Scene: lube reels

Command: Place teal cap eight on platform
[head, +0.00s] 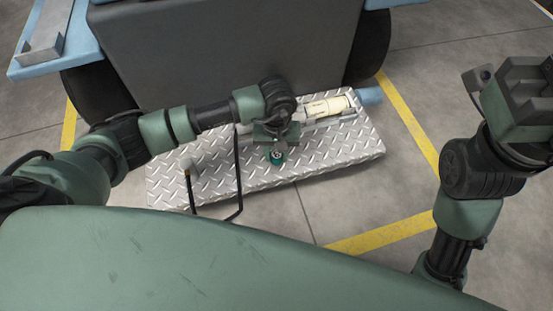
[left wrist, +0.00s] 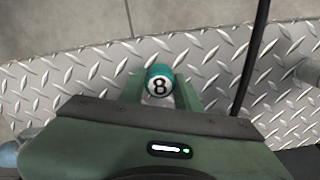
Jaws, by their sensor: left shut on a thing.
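The teal cap (left wrist: 160,80) with a black 8 on a white disc sits between the fingers of my left gripper (left wrist: 161,95) in the left wrist view. The gripper is shut on it. In the head view the teal cap (head: 277,156) shows just below my left gripper (head: 277,146), over the platform. The platform (head: 335,150) is a silver diamond-plate slab. I cannot tell whether the cap touches the plate. My right arm stands at the right of the head view; its fingertips are not clearly visible.
A cream cylinder (head: 326,107) lies in a holder at the platform's back right, with a blue end (head: 369,95). A large grey box (head: 230,50) stands behind. Yellow lines (head: 405,120) mark the floor.

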